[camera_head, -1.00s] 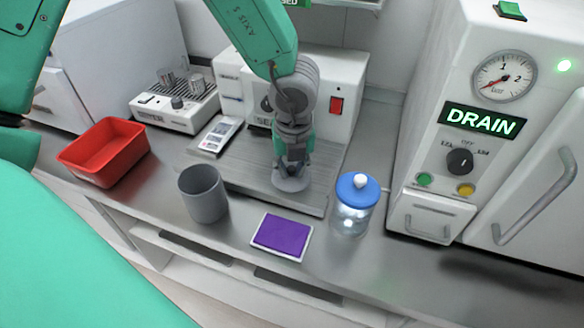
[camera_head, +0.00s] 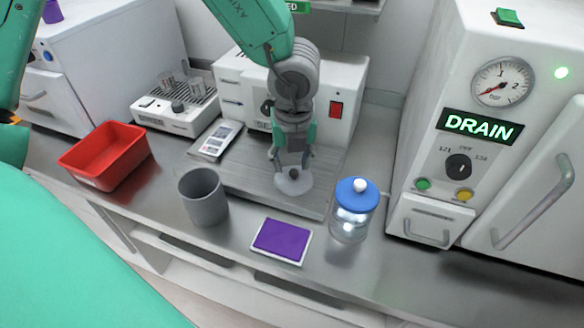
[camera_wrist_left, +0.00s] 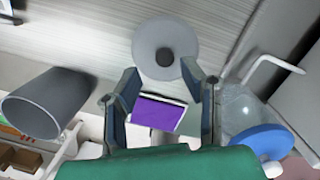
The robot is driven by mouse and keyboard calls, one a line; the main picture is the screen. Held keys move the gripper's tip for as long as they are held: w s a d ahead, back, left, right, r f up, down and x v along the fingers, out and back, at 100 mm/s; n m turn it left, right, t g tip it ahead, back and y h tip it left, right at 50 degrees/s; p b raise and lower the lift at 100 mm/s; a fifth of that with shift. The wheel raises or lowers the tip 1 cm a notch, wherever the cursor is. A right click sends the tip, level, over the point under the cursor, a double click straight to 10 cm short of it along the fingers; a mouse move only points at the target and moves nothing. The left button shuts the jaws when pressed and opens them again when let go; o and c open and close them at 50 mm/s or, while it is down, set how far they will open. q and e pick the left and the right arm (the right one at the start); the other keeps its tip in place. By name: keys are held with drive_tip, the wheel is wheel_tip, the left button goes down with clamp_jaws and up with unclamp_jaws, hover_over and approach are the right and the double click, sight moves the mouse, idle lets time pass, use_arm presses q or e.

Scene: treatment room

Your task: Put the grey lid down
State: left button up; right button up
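The grey lid (camera_head: 293,184), a flat disc with a knob on top, lies on the grey ribbed board (camera_head: 250,183) in front of the white machine. In the left wrist view the lid (camera_wrist_left: 165,38) shows its dark round knob. My left gripper (camera_head: 292,163) is just above the lid. Its two fingers stand apart and hold nothing. In the left wrist view the gripper (camera_wrist_left: 161,70) has its fingers spread, with the lid beyond them. A grey open cup (camera_head: 203,203) stands uncovered at the front left of the board. My right gripper is not in view.
A purple pad (camera_head: 281,239) lies at the counter front. A glass jar with a blue lid (camera_head: 357,193) stands right of the board. A red bin (camera_head: 105,158) is at left. The white DRAIN machine (camera_head: 460,150) bounds the right side.

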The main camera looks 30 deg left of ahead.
sight(292, 184)
use_arm(q)
wheel_tip(292, 184, up, 8)
drive_tip(key=shift+s+d+r+p, duration=0.2)
drive_tip(key=shift+s+d+p, duration=0.05)
drive_tip(key=shift+s+p, duration=0.2)
